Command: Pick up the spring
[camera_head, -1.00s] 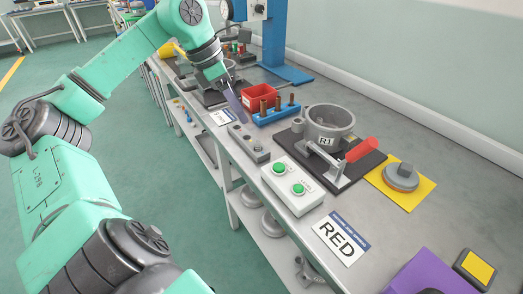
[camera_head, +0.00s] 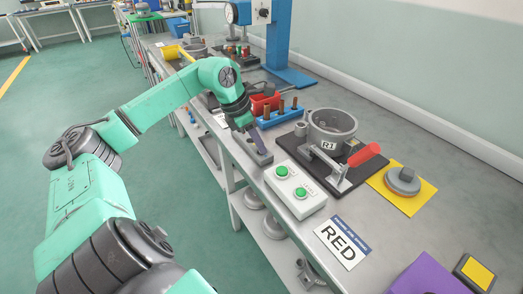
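My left gripper (camera_head: 257,141) points down over a grey block with holes (camera_head: 265,158) near the table's front edge. One purple-grey finger shows, seen side-on. It is not clear whether the gripper is open or shut, or whether it touches the block. I cannot make out the spring: it is too small or hidden around the fingers and block. My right gripper is out of view.
Behind the gripper are a red bin (camera_head: 262,103) and a blue rack (camera_head: 278,115) with brown pegs. To the right stand a green-button box (camera_head: 296,188), a grey ring fixture (camera_head: 332,126) with a red handle (camera_head: 364,155), and a yellow mat (camera_head: 421,196).

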